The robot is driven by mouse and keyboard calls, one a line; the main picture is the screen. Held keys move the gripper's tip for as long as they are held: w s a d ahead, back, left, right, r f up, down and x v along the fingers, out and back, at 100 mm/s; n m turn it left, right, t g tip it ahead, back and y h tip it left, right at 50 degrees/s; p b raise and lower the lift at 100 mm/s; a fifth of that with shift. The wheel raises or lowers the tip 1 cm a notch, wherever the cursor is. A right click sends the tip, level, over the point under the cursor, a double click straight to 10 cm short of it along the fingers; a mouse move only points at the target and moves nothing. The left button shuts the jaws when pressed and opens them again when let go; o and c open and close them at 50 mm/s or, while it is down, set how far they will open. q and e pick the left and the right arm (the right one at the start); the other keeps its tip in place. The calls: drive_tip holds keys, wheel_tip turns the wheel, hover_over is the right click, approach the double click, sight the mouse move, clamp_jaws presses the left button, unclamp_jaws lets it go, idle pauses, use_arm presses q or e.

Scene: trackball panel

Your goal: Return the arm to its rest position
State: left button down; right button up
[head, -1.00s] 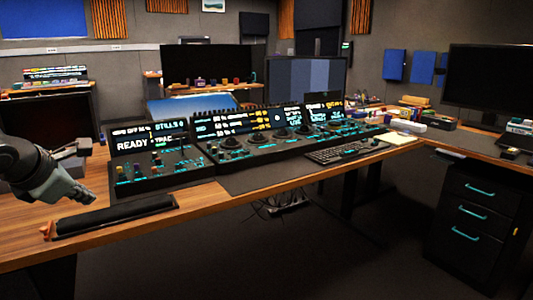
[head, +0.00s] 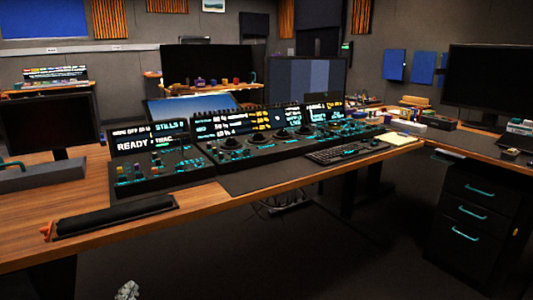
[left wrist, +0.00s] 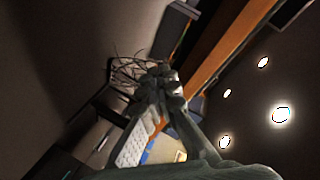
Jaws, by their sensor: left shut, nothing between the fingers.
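My left gripper (head: 127,290) shows only as a small grey tip at the bottom edge of the head view, below and in front of the desk's front edge. In the left wrist view its fingers (left wrist: 163,80) are together with nothing between them. Most of my left arm is out of the head view. The black control panel with the "READY" screen (head: 145,145) stands on the wooden desk (head: 95,195), well apart from the gripper. My right gripper is not in view.
A long black padded bar (head: 115,215) lies near the desk's front edge. A larger console (head: 260,135) and a keyboard (head: 345,152) stand to the right. Cables (head: 280,205) hang under the desk. A black drawer unit (head: 470,215) stands at right. The floor in front is clear.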

use_arm(q)
drive_tip(key=s+d+f+n+g+h, duration=0.1)
drive_tip(key=s+f+g, duration=0.4)
drive_tip(key=s+f, duration=0.6)
drive_tip(key=s+d+f+n+g+h, duration=0.1)
drive_tip(key=s+d+f+n+g, duration=0.2)
drive_tip(key=s+f, duration=0.8)
drive_tip(key=s+n+g, duration=0.2)
drive_tip(key=g, duration=0.1)
drive_tip(key=shift+s+f, duration=0.15)
drive_tip(key=shift+f, duration=0.2)
